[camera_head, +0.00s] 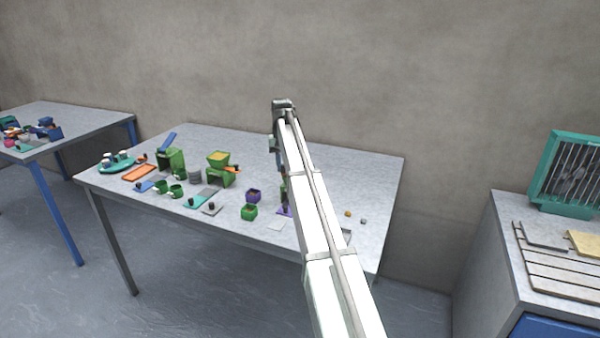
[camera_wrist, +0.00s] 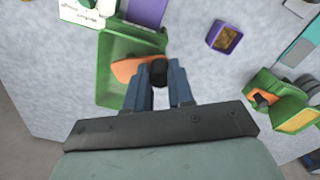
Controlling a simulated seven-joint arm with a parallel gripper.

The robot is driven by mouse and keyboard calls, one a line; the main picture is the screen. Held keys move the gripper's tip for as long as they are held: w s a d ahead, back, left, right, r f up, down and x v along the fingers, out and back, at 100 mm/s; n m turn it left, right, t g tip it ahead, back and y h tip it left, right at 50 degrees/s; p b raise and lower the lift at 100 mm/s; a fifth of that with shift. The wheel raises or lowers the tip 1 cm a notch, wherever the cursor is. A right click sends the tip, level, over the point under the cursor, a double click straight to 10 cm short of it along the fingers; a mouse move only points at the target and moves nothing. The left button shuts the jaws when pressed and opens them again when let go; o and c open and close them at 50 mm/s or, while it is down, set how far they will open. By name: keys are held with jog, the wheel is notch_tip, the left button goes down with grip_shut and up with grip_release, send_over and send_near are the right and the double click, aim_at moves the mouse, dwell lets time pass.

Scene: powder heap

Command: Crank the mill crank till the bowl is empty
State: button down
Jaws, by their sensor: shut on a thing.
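In the wrist view, my gripper (camera_wrist: 158,86) is shut on the black knob (camera_wrist: 158,72) of an orange crank (camera_wrist: 125,69). The crank lies across a green mill (camera_wrist: 104,78) with an open green bowl-like top. The visible part of its inside is bare green; the fingers and crank hide the rest. In the head view this mill is mostly hidden behind my arm. A second green mill (camera_wrist: 262,84) stands at the right of the wrist view, with yellow powder (camera_wrist: 300,120) in its bowl and an orange crank. It also shows in the head view (camera_head: 219,176).
A purple box (camera_wrist: 225,37) with yellowish contents stands between the two mills. A purple piece and a white labelled card (camera_wrist: 85,12) lie beyond the held mill. In the head view, a green box (camera_head: 249,212), cups and trays crowd the table's left half. The back right is clear.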

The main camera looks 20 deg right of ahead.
jog(key=shift+w+d, duration=0.4)
jog(key=shift+w, duration=0.4)
jog(key=shift+w+d, duration=0.5)
jog(key=shift+d, duration=0.05)
jog(key=shift+w+d, duration=0.2)
jog(key=shift+d, duration=0.3)
jog(key=shift+w+d, duration=0.2)
jog(key=shift+d, duration=0.25)
jog(key=c, duration=1.1)
grip_release()
jog(key=shift+r, duration=0.1)
notch_tip(320, 180, up, 7)
jog(key=shift+r, duration=0.15)
